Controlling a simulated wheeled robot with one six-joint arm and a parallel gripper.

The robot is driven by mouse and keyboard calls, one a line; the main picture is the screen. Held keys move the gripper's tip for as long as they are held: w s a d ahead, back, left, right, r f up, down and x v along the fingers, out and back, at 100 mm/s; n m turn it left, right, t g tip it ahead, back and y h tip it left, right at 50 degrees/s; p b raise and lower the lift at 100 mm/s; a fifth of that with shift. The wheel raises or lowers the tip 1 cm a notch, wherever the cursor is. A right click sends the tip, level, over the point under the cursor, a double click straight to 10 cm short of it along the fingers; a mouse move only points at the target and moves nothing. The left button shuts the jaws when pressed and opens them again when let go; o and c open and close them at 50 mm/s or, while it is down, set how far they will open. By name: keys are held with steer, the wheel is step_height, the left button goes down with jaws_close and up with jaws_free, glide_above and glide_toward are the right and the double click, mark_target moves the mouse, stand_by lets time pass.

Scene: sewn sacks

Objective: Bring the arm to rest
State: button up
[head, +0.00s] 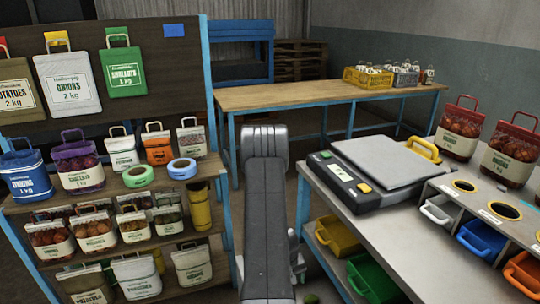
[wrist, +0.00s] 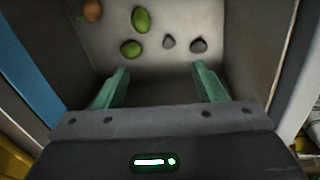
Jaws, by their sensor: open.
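My arm (head: 266,215) stands up in the middle of the head view, between the sack rack and the steel table; my gripper itself is not visible there. In the wrist view my gripper (wrist: 161,82) is open, its two green fingers wide apart with nothing between them. Beyond the fingers is a pale surface with raised walls (wrist: 266,40). On it lie a green item (wrist: 141,19), a second green item (wrist: 131,48), a brown round item (wrist: 92,10) and two small grey lumps (wrist: 199,45). The fingers are apart from all of these.
The rack (head: 205,165) of sacks stands at left. The steel table (head: 385,226) at right carries a scale (head: 385,158), red-topped sacks (head: 461,130) and a sorting unit (head: 470,200). A wooden bench (head: 300,94) with crates stands at the back. Floor shows between them.

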steer(key=s+a+r+m+p, duration=0.1)
steer(key=a+r+p, duration=0.3)
steer(key=p, duration=0.3)
steer(key=shift+r+m+p, duration=0.3)
steer(key=shift+r, duration=0.4)
steer(key=shift+a, duration=0.1)
steer(key=shift+r, duration=0.1)
